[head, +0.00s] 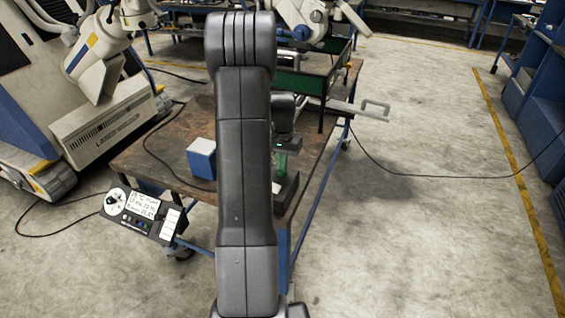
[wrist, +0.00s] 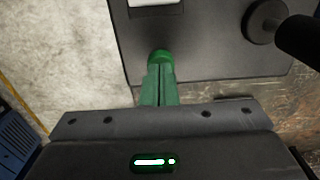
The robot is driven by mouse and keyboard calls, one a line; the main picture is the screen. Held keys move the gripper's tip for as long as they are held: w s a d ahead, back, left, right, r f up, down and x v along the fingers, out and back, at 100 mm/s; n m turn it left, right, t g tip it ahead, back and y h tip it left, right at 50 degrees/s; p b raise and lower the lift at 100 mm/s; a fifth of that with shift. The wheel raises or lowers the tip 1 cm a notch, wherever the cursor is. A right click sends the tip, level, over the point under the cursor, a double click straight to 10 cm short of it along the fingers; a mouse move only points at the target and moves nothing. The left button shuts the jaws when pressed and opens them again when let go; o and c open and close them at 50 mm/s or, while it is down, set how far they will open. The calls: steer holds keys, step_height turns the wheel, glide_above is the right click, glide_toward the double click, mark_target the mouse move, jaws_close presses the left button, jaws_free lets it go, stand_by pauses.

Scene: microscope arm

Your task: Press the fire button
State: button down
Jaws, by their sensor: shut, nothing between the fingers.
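The green round button (wrist: 160,56), which looks like the fire button, sits near the edge of a dark control panel (wrist: 205,60) in the wrist view. My gripper (wrist: 159,70) has green fingers, shut together and empty. Their tips overlap the near side of the button in the picture; whether they touch it I cannot tell. In the head view my gripper (head: 281,168) points down at the dark box (head: 287,194) on the worn table (head: 135,160). The button does not show clearly there, behind my arm and fingers.
A black knob with a thick black handle (wrist: 265,22) stands on the panel, right of the button. A white label (wrist: 155,3) lies beyond it. A blue-white box (head: 202,158) stands on the table to the left. A panel with a dial (head: 145,212) hangs at the table's left front.

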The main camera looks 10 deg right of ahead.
steer(key=shift+f+b, duration=0.3)
steer(key=shift+f, duration=0.35)
steer(key=shift+s+a+f, duration=0.1)
steer(key=shift+s+f, duration=0.15)
steer(key=shift+f, duration=0.15)
steer(key=shift+r, duration=0.6)
step_height(320, 180, up, 14)
steer(key=p, duration=0.1)
steer(key=shift+w+f, duration=0.15)
steer(key=shift+w, duration=0.1)
stand_by(1.4)
